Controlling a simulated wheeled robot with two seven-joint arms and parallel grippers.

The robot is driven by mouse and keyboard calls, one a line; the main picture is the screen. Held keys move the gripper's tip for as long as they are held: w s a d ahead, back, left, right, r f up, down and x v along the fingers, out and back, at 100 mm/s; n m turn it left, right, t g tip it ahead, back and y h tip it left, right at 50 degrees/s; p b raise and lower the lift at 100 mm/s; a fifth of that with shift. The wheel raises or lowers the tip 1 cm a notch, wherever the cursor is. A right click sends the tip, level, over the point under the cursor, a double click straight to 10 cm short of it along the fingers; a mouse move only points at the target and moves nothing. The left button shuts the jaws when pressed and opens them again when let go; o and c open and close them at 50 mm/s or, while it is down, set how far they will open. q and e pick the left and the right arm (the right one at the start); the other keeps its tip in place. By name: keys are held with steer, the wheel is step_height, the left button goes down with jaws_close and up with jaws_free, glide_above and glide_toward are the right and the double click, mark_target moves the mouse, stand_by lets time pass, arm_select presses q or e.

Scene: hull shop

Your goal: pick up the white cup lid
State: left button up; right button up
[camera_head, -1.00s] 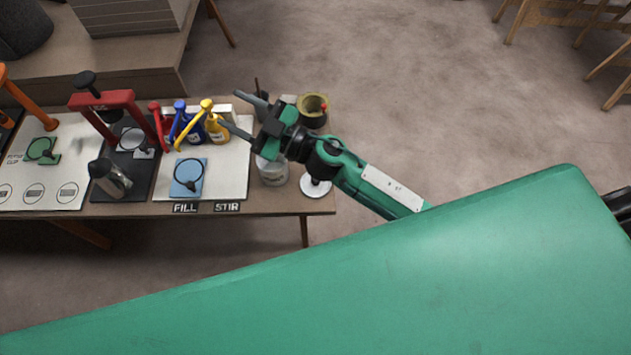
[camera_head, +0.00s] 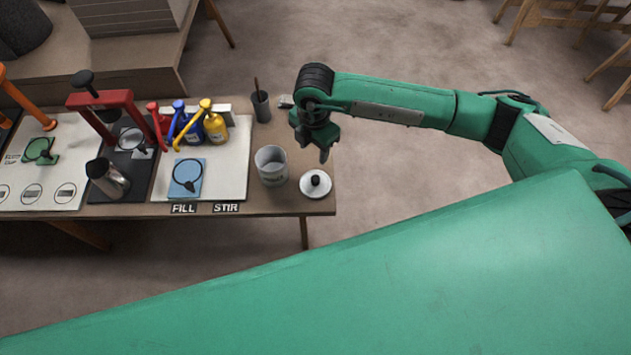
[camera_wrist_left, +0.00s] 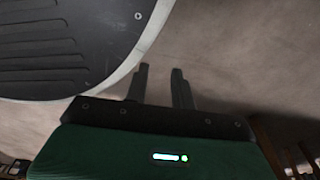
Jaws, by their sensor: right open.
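The white cup lid (camera_head: 316,190) is a round white disc with a black knob, lying flat near the right end of the bench in the head view. A white cup (camera_head: 272,178) stands open just left of it. My right gripper (camera_head: 314,147) is open and empty, pointing down above the bench's right end, just behind the lid in the picture and apart from it. My left gripper (camera_wrist_left: 160,72) shows only in the left wrist view, its two fingers apart with nothing between them, over bare floor.
The bench (camera_head: 263,206) holds a grey pot with a stick (camera_head: 261,107), blue (camera_head: 190,131) and yellow (camera_head: 216,128) bottles, a red press frame (camera_head: 106,99) and a metal jug (camera_head: 108,178), all left of the lid. Open floor (camera_head: 450,50) lies to the right.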

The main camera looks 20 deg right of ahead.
glide_above(316, 178)
steer(key=f, duration=0.8)
steer(key=shift+w+f, duration=0.2)
steer(key=shift+w, duration=0.05)
steer(key=f, duration=0.3)
steer(key=f+p, duration=0.1)
steer(key=f, duration=0.1)
steer(key=shift+s+f, duration=0.15)
steer(key=shift+s, duration=0.1)
arm_select(q)
steer(key=shift+s+a+f, duration=0.2)
steer(key=shift+s, duration=0.4)
steer(key=shift+s+a+f, duration=0.15)
steer(key=shift+s+f, duration=0.05)
steer(key=shift+s, duration=0.35)
steer(key=shift+w, duration=0.35)
arm_select(e)
steer(key=c, duration=1.1)
